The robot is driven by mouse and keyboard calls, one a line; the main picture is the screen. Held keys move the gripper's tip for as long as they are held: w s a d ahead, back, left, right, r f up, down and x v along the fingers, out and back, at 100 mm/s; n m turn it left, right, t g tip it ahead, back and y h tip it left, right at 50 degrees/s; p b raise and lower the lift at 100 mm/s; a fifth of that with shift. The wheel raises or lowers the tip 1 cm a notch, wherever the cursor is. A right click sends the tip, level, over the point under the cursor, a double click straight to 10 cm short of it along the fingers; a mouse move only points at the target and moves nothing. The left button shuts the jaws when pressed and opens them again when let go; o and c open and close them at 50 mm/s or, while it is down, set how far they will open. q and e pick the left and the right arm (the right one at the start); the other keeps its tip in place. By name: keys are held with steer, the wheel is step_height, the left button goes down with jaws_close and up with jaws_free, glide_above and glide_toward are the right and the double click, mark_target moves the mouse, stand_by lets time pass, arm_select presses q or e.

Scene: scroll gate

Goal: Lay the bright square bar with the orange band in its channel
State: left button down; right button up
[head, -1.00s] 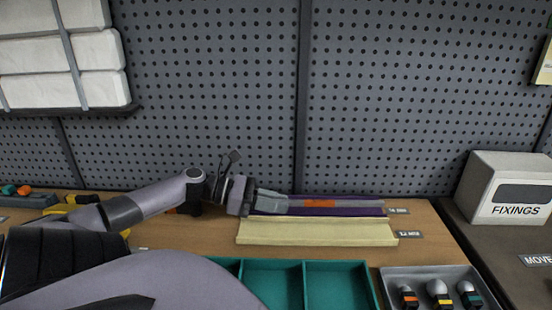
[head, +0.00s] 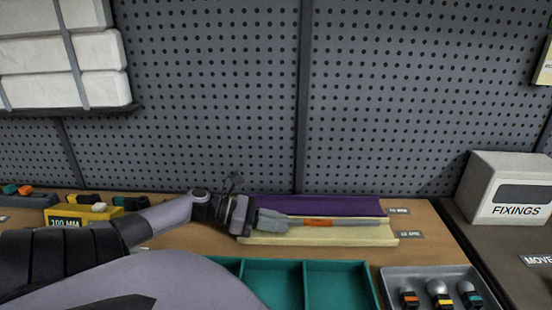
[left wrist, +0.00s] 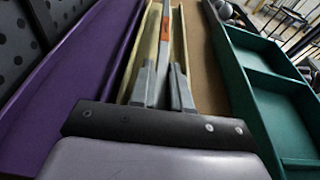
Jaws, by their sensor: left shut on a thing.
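My left gripper (head: 268,222) is shut on the near end of a grey bar with an orange band (head: 318,223), which points to the right. The bar also shows in the left wrist view (left wrist: 165,32), running away from the fingers. It lines up over the pale yellow channel (head: 310,239); I cannot tell whether it touches the channel floor. The purple channel (head: 330,205) lies behind the yellow one, looks empty and also shows in the left wrist view (left wrist: 75,80). My right gripper is out of view.
Small labels (head: 411,235) stand at the channels' right ends. A teal divided tray (head: 304,285) sits in front, with a grey tray (head: 430,272) of banded knobs to its right. A pegboard (head: 220,90) closes off the back. A FIXINGS box (head: 508,188) stands at right.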

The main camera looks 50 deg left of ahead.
arm_select(q)
steer(key=c, duration=1)
jaws_free()
steer(key=shift+s+a, duration=0.25)
steer(key=shift+s, duration=0.15)
steer(key=shift+r+v, duration=0.2)
steer(key=shift+v, duration=2.95)
steer(key=shift+d, duration=0.1)
